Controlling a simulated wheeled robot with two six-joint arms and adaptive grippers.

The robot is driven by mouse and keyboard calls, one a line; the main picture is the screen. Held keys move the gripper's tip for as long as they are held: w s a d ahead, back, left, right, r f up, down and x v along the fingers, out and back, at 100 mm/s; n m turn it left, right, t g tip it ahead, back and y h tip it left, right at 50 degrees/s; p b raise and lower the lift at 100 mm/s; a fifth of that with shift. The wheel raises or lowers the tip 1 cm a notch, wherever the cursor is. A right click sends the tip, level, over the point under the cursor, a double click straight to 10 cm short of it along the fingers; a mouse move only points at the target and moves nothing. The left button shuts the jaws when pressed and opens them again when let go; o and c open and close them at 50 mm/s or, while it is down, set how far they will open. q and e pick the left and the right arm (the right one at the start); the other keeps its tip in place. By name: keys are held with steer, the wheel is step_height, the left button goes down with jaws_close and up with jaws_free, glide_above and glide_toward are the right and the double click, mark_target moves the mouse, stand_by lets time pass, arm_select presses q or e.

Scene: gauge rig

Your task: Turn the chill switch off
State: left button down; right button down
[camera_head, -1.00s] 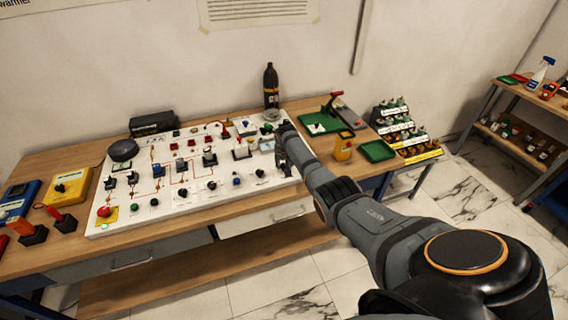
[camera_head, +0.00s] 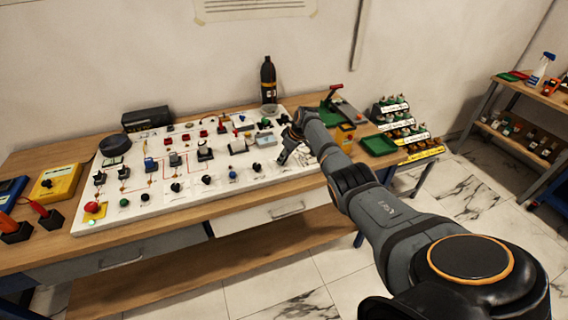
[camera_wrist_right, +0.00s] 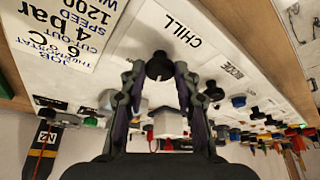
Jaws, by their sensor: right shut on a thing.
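The chill switch (camera_wrist_right: 159,64) is a black round knob on the white panel, below the printed CHILL label (camera_wrist_right: 180,29) in the right wrist view. My right gripper (camera_wrist_right: 158,78) has its two fingers on either side of this knob and is shut on it. In the head view my right gripper (camera_head: 283,157) is at the right end of the white panel (camera_head: 150,209), and its fingers and wrist hide the switch. Which way the knob points is hard to tell. My left gripper is not in view.
Several other knobs, buttons and switches stand close by on the panel, including a red button (camera_head: 94,208). A dark bottle (camera_head: 268,80) stands behind the panel. A green tray (camera_head: 379,145) and a tiered rack (camera_head: 402,125) stand to the right.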

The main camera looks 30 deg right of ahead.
steer(key=shift+f+n+y+b, duration=0.1)
steer(key=shift+n+y+b, duration=0.2)
steer(key=shift+n+b, duration=0.85)
steer(key=shift+g, duration=0.3)
steer(key=c, duration=1)
jaws_free()
steer(key=shift+d, duration=0.1)
steer(key=shift+d+r, duration=0.1)
steer(key=shift+r, duration=0.35)
steer(key=v, duration=1.1)
steer(key=shift+s, duration=0.2)
